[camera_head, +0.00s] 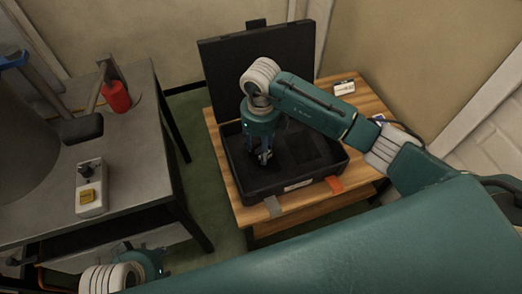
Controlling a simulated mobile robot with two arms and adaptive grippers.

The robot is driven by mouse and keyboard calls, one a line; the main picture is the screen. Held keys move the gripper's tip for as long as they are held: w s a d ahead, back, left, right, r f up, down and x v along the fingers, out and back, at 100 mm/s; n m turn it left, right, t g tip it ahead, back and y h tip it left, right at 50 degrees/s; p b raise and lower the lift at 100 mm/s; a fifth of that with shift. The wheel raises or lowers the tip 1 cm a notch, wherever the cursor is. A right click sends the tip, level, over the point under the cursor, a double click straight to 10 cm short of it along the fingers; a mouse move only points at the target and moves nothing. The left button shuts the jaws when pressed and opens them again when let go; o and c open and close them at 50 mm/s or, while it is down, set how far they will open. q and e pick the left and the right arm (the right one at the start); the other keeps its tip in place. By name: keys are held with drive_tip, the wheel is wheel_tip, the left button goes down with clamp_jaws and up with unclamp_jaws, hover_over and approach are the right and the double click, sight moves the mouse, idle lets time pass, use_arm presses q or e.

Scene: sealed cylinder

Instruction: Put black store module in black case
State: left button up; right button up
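The black case (292,186) stands open on the wooden table, with its lid (225,75) raised at the back. A darker rectangular area (308,150) shows in the case floor, right of the gripper. I cannot pick out the black store module for certain against the dark interior.
The wooden table (222,120) carries an orange tag (335,184) and a grey tag (273,206) at the case's front. A grey metal table (135,180) at left holds a switch box (91,187) and a red cylinder (116,97). Walls close in behind.

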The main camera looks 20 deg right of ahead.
use_arm(q)
drive_tip(key=shift+s+r, duration=0.1)
drive_tip(key=shift+r, duration=0.4)
use_arm(e)
drive_tip(key=shift+f, duration=0.7)
drive_tip(key=shift+f, duration=0.1)
drive_tip(key=o, duration=1.3)
use_arm(q)
drive_tip(key=shift+r, duration=0.3)
use_arm(e)
drive_tip(key=shift+r, duration=0.2)
use_arm(q)
wheel_tip(320, 180, down, 8)
drive_tip(key=p, duration=0.2)
drive_tip(key=shift+w+f, duration=0.15)
drive_tip(key=shift+w, duration=0.1)
use_arm(e)
wheel_tip(320, 180, up, 12)
drive_tip(key=shift+f, duration=0.1)
